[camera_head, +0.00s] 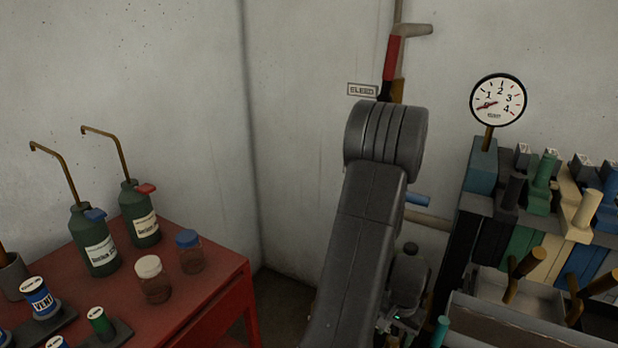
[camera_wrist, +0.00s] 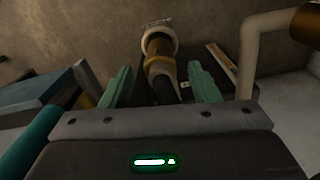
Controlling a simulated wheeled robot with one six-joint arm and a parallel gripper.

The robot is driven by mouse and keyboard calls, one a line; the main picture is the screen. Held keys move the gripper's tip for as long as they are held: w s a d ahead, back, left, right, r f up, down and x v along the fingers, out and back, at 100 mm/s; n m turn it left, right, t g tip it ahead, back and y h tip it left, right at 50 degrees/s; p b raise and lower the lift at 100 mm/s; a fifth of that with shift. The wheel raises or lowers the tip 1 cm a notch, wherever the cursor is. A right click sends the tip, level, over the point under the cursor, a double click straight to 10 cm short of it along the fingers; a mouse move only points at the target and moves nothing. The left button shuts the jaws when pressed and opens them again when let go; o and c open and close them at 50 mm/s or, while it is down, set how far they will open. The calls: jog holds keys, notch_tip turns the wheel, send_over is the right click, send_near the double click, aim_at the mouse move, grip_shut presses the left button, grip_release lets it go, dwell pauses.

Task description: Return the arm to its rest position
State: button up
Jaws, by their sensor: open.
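My arm stands bent in the middle of the head view, in front of the wall corner. In the wrist view my gripper (camera_wrist: 159,67) has its two green fingers spread apart, and it is open. A brass and white pipe fitting (camera_wrist: 159,48) shows between and beyond the fingers, and I see no finger touching it. My gripper cannot be made out clearly in the head view.
A red table (camera_head: 205,300) at left carries green bottles (camera_head: 96,245) and jars (camera_head: 153,279). A round gauge (camera_head: 498,100) and coloured valve blocks (camera_head: 525,240) stand at right. Behind my arm are a red-handled lever (camera_head: 391,58) and a sign (camera_head: 361,90). A pale pipe (camera_wrist: 246,60) bends close at right.

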aim_at(391, 347)
notch_tip(391, 347, down, 7)
jog(key=shift+f+b, duration=0.2)
jog(key=shift+b, duration=0.15)
jog(key=shift+r+p, duration=0.3)
